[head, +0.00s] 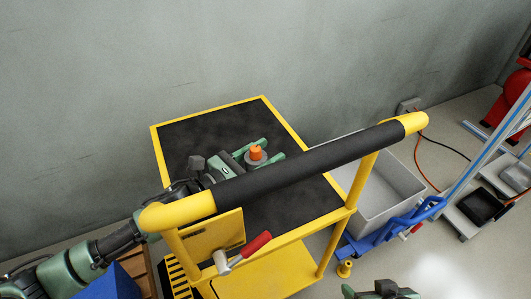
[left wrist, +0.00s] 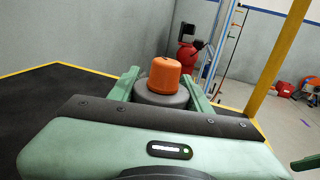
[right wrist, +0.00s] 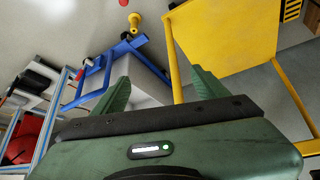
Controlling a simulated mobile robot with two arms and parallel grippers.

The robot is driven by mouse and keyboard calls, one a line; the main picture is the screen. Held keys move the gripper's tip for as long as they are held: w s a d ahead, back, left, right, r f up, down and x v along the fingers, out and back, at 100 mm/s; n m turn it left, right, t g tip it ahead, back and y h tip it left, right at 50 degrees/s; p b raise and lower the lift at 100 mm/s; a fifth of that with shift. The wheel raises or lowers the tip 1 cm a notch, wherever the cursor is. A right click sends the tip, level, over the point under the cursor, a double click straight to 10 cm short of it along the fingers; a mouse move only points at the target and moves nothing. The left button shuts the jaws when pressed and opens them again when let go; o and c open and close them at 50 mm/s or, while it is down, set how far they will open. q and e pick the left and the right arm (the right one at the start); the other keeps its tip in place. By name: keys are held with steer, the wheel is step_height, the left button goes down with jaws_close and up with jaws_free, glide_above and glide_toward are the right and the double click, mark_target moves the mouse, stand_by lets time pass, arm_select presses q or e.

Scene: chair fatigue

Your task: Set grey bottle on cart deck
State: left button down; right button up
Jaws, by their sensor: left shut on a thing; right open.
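The grey bottle (left wrist: 162,98) with an orange cap (left wrist: 165,75) stands between the fingers of my left gripper (left wrist: 164,92), which is shut on it. In the head view the orange cap (head: 255,153) shows above the black deck of the yellow cart (head: 185,138), and my left gripper (head: 252,156) reaches in behind the cart's handle. The bottle looks upright; its base is hidden, so I cannot tell if it touches the deck. My right gripper (right wrist: 158,85) is open and empty, off the cart's near right side. Only part of it shows at the head view's bottom edge.
The cart's padded handle (head: 310,162) crosses above the deck. A red-handled lever (head: 257,243) sits on the cart's front. A grey bin (head: 385,190) and a blue frame (head: 385,232) stand on the right. Bare deck lies around the bottle.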

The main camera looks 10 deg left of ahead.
mark_target(247, 165)
arm_select(q)
steer(key=c, duration=0.7)
jaws_free()
steer(key=shift+o, duration=0.2)
arm_select(e)
steer(key=shift+w+r, duration=0.1)
steer(key=shift+w, duration=0.1)
arm_select(q)
steer(key=shift+a, duration=0.1)
steer(key=v, duration=1)
steer(key=shift+v, duration=0.9)
arm_select(e)
steer(key=shift+s+d+f+g, duration=0.15)
steer(key=shift+s+f+g, duration=0.05)
steer(key=shift+s, duration=0.35)
steer(key=shift+s+d+f+g, duration=0.15)
steer(key=shift+s+f+g, duration=0.05)
steer(key=shift+s, duration=0.35)
